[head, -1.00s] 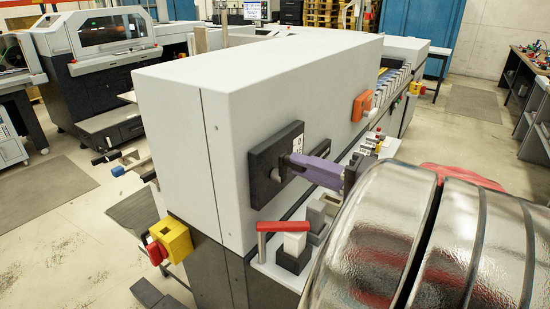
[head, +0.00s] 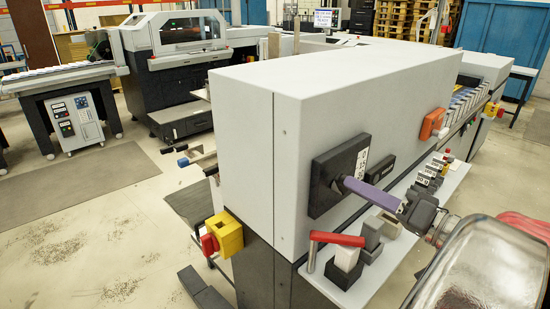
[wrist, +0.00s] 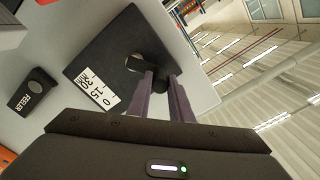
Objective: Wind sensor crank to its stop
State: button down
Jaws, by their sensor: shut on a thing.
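The sensor crank is on a black square plate (head: 330,200) on the machine's light grey side. The wrist view shows this plate (wrist: 100,45) with a white scale label (wrist: 99,90) reading 0, 15, 30. My gripper (head: 347,184) reaches in from the right with purple fingers. In the wrist view my gripper (wrist: 160,78) is shut on the dark crank (wrist: 150,66), one finger on each side of it. The fingers hide part of the crank, and its exact angle against the scale cannot be told.
A black box marked FEELER (wrist: 33,92) sits beside the plate. Below, a shelf carries a red handle (head: 338,239), grey blocks (head: 370,232) and several labelled pieces. An orange box (head: 432,123) is farther along the machine. A yellow box with a red knob (head: 224,233) is at the near corner.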

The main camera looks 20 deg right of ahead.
jog(key=shift+f, duration=0.15)
jog(key=c, duration=1.6)
grip_release()
jog(key=shift+d, duration=0.1)
jog(key=shift+v, duration=6.9)
